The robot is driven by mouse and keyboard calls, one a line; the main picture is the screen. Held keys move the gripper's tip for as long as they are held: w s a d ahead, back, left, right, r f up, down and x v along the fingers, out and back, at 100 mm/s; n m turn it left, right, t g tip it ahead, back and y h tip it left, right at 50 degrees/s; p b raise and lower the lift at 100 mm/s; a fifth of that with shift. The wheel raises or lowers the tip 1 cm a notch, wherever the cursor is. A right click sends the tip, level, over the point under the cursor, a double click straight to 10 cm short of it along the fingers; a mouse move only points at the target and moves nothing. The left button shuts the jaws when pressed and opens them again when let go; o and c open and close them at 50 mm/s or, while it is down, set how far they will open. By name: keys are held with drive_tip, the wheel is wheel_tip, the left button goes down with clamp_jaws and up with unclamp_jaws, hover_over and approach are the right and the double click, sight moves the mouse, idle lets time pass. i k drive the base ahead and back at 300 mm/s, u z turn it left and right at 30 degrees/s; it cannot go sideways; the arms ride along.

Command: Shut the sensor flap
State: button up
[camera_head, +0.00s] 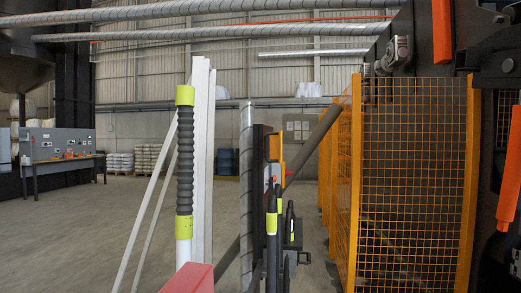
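I cannot make out the sensor flap for certain. An upright dark post with an orange part (274,148) stands near the middle, and a grey slanted tube meets it. Below the orange part are slim black parts with yellow-green bands (271,224). These may belong to my gripper, but their fingertips cannot be told apart, and I see nothing clearly held. To their left stands a black ribbed sleeve (185,160) with yellow-green cuffs on a white tube. A red block (189,278) shows at the bottom edge.
An orange mesh fence (412,175) closes off the right side. White posts (202,150) and a spiral-seamed pipe (247,190) stand in the middle. A grey control bench (62,147) is at the far left. Pallets of white sacks (147,157) stand behind. The concrete floor (85,235) at left is clear.

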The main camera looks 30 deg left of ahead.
sight(272, 141)
drive_tip(key=u, duration=0.7)
drive_tip(key=k, duration=1.4)
drive_tip(key=z, duration=0.85)
drive_tip(key=i, duration=1.8)
drive_tip(key=u, duration=0.2)
drive_tip(key=i, duration=1.35)
drive_tip(key=u, duration=1.65)
drive_tip(key=i, duration=0.85)
drive_tip(key=u, duration=0.85)
